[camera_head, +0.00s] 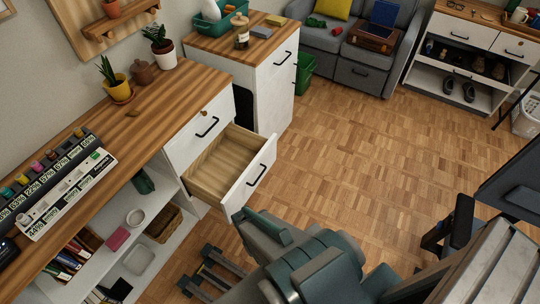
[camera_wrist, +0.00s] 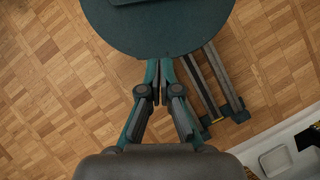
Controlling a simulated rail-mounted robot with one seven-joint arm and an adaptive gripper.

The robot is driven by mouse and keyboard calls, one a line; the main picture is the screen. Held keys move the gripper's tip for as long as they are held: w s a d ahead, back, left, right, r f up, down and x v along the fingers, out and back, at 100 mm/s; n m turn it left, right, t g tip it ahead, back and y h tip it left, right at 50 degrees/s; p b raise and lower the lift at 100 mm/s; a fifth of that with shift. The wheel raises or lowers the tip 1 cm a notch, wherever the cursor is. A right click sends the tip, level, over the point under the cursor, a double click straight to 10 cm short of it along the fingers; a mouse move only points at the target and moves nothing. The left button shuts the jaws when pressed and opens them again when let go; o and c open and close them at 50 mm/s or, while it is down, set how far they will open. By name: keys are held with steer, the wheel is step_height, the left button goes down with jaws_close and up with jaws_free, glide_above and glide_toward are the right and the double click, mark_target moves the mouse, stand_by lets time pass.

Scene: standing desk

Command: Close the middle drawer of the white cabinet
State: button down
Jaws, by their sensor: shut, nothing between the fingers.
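The white cabinet (camera_head: 192,150) stands under the right end of the wooden desk. Its top drawer (camera_head: 193,135) is shut, with a black handle. The middle drawer (camera_head: 246,186) below it is pulled well out and looks empty, with wooden inside walls and a black handle on its white front. My arm is in front of and below the drawer in the head view, and my fingers cannot be made out there. In the wrist view my gripper (camera_wrist: 162,73) is shut and empty, above the parquet floor. The drawer does not show in the wrist view.
Open shelves (camera_head: 150,262) with books, a basket and a white tray are left of the cabinet. A second white cabinet (camera_head: 275,88) stands behind the open drawer, with a green bin (camera_head: 305,72) beside it. The floor (camera_head: 345,150) right of the drawer is clear.

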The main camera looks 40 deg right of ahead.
steer(key=w+d+f+m+t+y+b, duration=0.2)
steer(key=w+d+m+t+b, duration=0.75)
steer(key=w+d, duration=1.15)
steer(key=w+d+r+m+t+b, duration=0.2)
steer(key=d+r+m+b, duration=0.2)
steer(key=d+r+m, duration=0.45)
steer(key=w+d+r+m+t+b, duration=0.2)
steer(key=d+r+m+b, duration=0.3)
steer(key=d, duration=0.7)
steer(key=m+t+b, duration=0.1)
steer(key=m, duration=0.7)
glide_toward(270, 146)
steer(key=shift+y, duration=0.3)
steer(key=x, duration=0.5)
steer(key=shift+s+d+f, duration=0.1)
steer(key=shift+d+f, duration=0.05)
steer(key=shift+f, duration=0.3)
steer(key=shift+w, duration=0.4)
